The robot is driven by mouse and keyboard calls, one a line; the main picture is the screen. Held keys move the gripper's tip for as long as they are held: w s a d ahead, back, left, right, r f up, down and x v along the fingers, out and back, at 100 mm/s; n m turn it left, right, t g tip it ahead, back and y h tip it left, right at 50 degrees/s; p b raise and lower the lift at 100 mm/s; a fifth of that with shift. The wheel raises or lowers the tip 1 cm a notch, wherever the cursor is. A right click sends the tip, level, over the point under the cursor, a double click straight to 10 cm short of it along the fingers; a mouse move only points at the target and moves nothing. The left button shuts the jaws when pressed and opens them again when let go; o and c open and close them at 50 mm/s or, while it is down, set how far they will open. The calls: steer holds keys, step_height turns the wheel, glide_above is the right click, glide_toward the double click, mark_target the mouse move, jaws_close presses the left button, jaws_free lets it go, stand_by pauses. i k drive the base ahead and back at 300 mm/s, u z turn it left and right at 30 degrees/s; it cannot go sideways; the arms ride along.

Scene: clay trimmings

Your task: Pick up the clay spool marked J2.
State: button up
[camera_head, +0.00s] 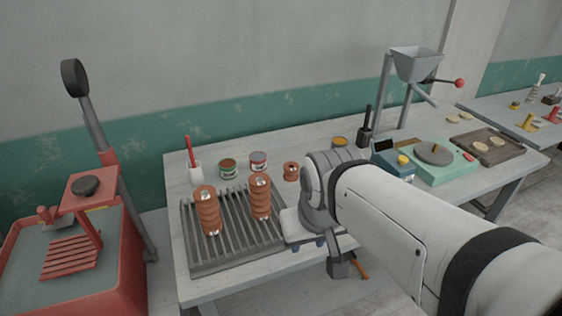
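One is the left spool (207,210) and the other is the right spool (260,197). A smaller orange-brown piece (291,171) sits behind the rack's right end, close to my wrist. No J2 mark is legible on any of them. My arm reaches in from the lower right. My gripper (314,244) is at the rack's right edge, to the right of the right spool and apart from it. My wrist mostly hides it, so its fingers and opening are unclear.
Behind the rack stand a white cup (195,173) with a red-handled tool and two small cans (228,169) (258,161). A green scale (437,162), a wooden tray (487,148) and a hopper (416,65) are on the right. A red press (85,235) stands left of the table.

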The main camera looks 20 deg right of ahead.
mark_target(290, 170)
steer(key=z, duration=0.25)
steer(key=k, duration=1.35)
steer(key=z, duration=0.65)
steer(key=i, duration=1.55)
steer(key=u, duration=0.55)
steer(key=i, duration=0.7)
steer(key=u, duration=0.6)
